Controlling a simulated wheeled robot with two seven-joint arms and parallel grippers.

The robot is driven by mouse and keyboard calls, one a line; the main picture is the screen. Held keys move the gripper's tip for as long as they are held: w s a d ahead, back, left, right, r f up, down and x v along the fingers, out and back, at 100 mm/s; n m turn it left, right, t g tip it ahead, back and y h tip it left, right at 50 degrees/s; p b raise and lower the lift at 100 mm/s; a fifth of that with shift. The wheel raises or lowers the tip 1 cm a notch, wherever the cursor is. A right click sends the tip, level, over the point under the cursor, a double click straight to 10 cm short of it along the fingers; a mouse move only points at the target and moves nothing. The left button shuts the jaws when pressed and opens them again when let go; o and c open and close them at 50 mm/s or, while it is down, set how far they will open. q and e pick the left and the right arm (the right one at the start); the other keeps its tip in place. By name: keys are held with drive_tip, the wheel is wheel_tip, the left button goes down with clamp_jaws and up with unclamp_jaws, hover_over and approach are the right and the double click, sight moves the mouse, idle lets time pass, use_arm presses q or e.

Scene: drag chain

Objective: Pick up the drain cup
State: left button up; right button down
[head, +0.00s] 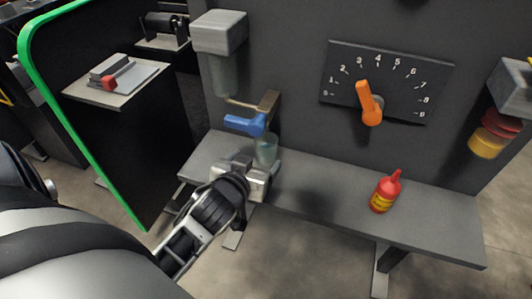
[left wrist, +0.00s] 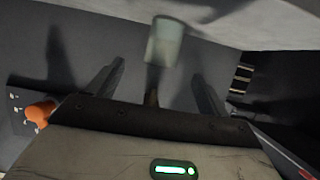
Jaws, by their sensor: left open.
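The drain cup (head: 266,150) is a small clear, greenish cup on the grey bench, just below the blue-handled valve (head: 247,124). My left gripper (head: 256,169) is right in front of it in the head view and hides its lower part. In the left wrist view the cup (left wrist: 165,42) shows pale and translucent just ahead of the gap between the open fingers (left wrist: 158,70). Nothing is held between these fingers. I cannot tell whether a finger touches the cup. My right gripper is not in view.
The grey bench (head: 330,205) runs along the dark panel. A red bottle (head: 385,192) stands to the right, with clear bench between it and the cup. An orange dial knob (head: 368,103) is on the panel. A green-edged partition (head: 85,150) stands at the left.

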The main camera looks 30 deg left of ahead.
use_arm(q)
approach(270, 142)
drive_tip(key=shift+x, duration=0.9)
drive_tip(key=shift+b+x, duration=0.45)
drive_tip(key=shift+x, duration=2.2)
drive_tip(key=c, duration=1.1)
